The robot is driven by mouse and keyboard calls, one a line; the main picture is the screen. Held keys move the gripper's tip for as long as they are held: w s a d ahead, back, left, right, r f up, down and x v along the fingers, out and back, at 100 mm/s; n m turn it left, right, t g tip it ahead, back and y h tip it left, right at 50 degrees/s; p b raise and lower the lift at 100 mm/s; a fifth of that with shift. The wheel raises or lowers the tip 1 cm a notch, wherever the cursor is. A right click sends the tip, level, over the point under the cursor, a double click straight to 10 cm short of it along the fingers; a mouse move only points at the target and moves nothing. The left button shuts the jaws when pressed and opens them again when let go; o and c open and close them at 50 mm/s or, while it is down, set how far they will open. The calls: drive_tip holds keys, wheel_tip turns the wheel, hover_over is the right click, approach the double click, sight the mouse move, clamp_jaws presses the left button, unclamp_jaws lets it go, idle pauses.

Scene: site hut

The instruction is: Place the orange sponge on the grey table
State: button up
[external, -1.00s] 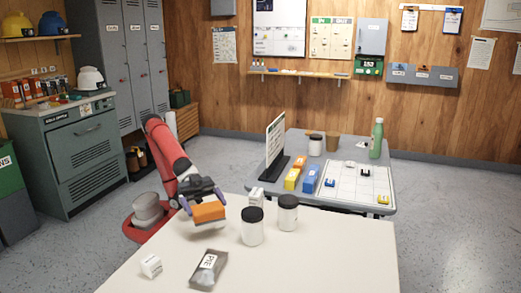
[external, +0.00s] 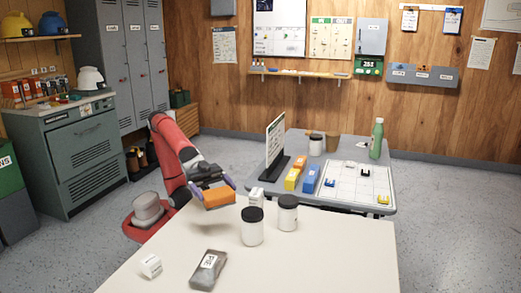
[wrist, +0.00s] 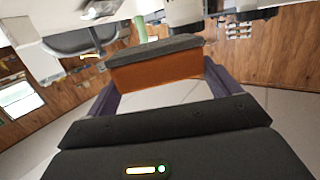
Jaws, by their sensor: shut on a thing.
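My gripper (external: 213,186) is shut on the orange sponge (external: 217,196) and holds it above the left part of the cream table. In the wrist view the sponge (wrist: 157,73), orange with a dark grey layer, sits between my two fingers. The grey table (external: 300,199) stands behind the cream table, to the right of my arm. It bears a white grid board, a sign stand, yellow and blue boxes, a jar, a brown cup and a green bottle.
The cream table (external: 330,255) carries two white jars with black lids (external: 252,226), a small white box (external: 256,197), another white box (external: 151,266) and a grey pouch (external: 207,270). The grey table's front left strip looks largely bare.

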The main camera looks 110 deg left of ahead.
drive_tip(key=w+a+r+n+t+y+p, duration=0.1)
drive_tip(key=a+r+n+t+y+p, duration=0.2)
drive_tip(key=a+r, duration=1.1)
drive_tip(key=s+a+r+n+y, duration=0.3)
drive_tip(key=a+r+y, duration=0.1)
drive_tip(key=a, duration=0.5)
drive_tip(key=s+a+r+n+y, duration=0.2)
drive_tip(key=s+a+r+y, duration=0.15)
drive_tip(key=a, duration=0.55)
drive_tip(key=n+g+y+p, duration=0.2)
drive_tip(key=n+g+y, duration=0.4)
drive_tip(key=n+y, duration=0.5)
hover_over(286, 148)
wheel_tip(286, 148, down, 23)
drive_tip(key=m, duration=0.1)
drive_tip(key=shift+y, duration=0.55)
drive_tip(key=f, duration=0.1)
drive_tip(key=f+b, duration=0.1)
drive_tip(key=f, duration=0.1)
drive_tip(key=f+b, duration=0.1)
drive_tip(key=shift+w+d+f, duration=0.15)
drive_tip(key=shift+d+f, duration=0.1)
drive_tip(key=shift+f, duration=0.05)
drive_tip(key=shift+f+b, duration=1.1)
drive_tip(key=shift+f+b, duration=0.6)
drive_tip(key=shift+f, duration=0.05)
